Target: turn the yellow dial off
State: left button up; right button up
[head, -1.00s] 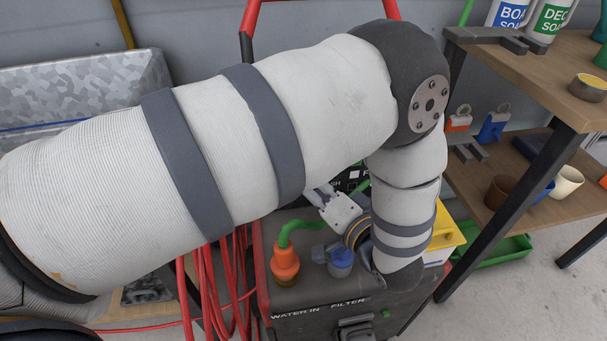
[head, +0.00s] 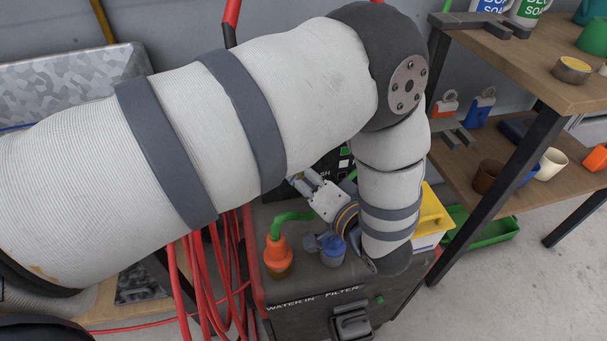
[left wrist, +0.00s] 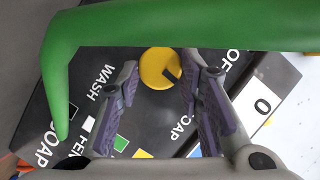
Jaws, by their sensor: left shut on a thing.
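The yellow dial (left wrist: 158,66) sits on a black panel (left wrist: 75,60) with WASH and SOAP labels in the left wrist view. A dark pointer mark on it points toward the lower right of that picture. My left gripper (left wrist: 165,80) has one finger on each side of the dial and is shut on it. In the head view my left gripper (head: 299,184) reaches to the machine's upright panel behind the hose fittings. The dial is hidden there by my arm. My right gripper is not in view.
A green hose (left wrist: 180,24) crosses close over the fingers in the left wrist view. An orange connector (head: 279,254) and a blue filter cap (head: 331,249) stand on the machine's top. Red hoses (head: 205,275) hang at its left. A wooden shelf (head: 520,190) stands right.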

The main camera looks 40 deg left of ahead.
pick_arm(q)
jog(key=shift+s+a+r+n+t+h+p, duration=0.15)
jog(key=shift+n+t+h+p, duration=0.45)
jog(key=shift+n+p, duration=0.65)
jog(key=shift+s+a+r+n+t+h+p, duration=0.1)
jog(key=shift+n+t+h+p, duration=0.45)
jog(key=shift+n+p, duration=0.75)
jog(key=shift+s+a+r+n+t+h+p, duration=0.15)
jog(key=shift+n+t+h+p, duration=0.2)
jog(key=shift+n+h+p, duration=0.65)
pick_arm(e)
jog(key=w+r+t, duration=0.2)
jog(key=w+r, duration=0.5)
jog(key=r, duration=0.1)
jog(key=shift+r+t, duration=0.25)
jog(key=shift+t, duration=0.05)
pick_arm(q)
jog(key=shift+f+n, duration=0.15)
jog(key=shift+n, duration=0.1)
jog(key=o, duration=1.1)
jog(key=shift+f, duration=0.1)
jog(key=shift+o, duration=0.2)
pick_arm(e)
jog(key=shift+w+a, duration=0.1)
